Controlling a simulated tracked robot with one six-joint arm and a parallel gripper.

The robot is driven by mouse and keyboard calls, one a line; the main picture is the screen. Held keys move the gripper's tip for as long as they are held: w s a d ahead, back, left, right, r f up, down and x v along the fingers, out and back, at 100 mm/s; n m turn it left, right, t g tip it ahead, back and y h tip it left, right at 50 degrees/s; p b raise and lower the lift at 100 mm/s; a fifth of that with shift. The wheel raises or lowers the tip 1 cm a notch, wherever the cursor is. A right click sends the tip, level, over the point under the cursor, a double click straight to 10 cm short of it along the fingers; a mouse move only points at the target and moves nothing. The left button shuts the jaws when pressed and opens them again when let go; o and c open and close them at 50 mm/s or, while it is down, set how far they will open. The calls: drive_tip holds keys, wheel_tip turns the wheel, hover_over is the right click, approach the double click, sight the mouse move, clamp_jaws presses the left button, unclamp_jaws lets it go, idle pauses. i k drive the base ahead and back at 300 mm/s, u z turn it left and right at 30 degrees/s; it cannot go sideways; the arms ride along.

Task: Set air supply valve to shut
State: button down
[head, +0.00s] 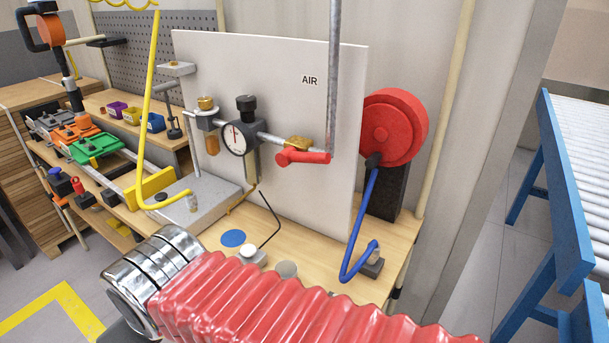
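The air supply valve has a brass body (298,143) and a red lever handle (304,157). It sits on the grey pipe in front of the white panel (290,75) marked AIR. The lever lies roughly level, along the run of the pipe, with its right end by the vertical pipe (334,80). A round pressure gauge (234,138) with a black-knobbed regulator (246,104) is to the left of the valve. My arm, in a red ribbed sleeve with chrome rings, crosses the bottom of the view, below and apart from the valve. My gripper is not in view.
A red hose reel (394,127) with a blue hose (361,225) stands right of the panel. A yellow bent bar (148,100) rises at left. The wooden bench (285,218) holds a small white-topped button (248,251). A blue-framed roller conveyor (560,190) is at right.

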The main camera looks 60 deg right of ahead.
sight(289, 155)
drive_tip(key=u, duration=1)
drive_tip(key=k, duration=0.05)
drive_tip(key=z, duration=1.75)
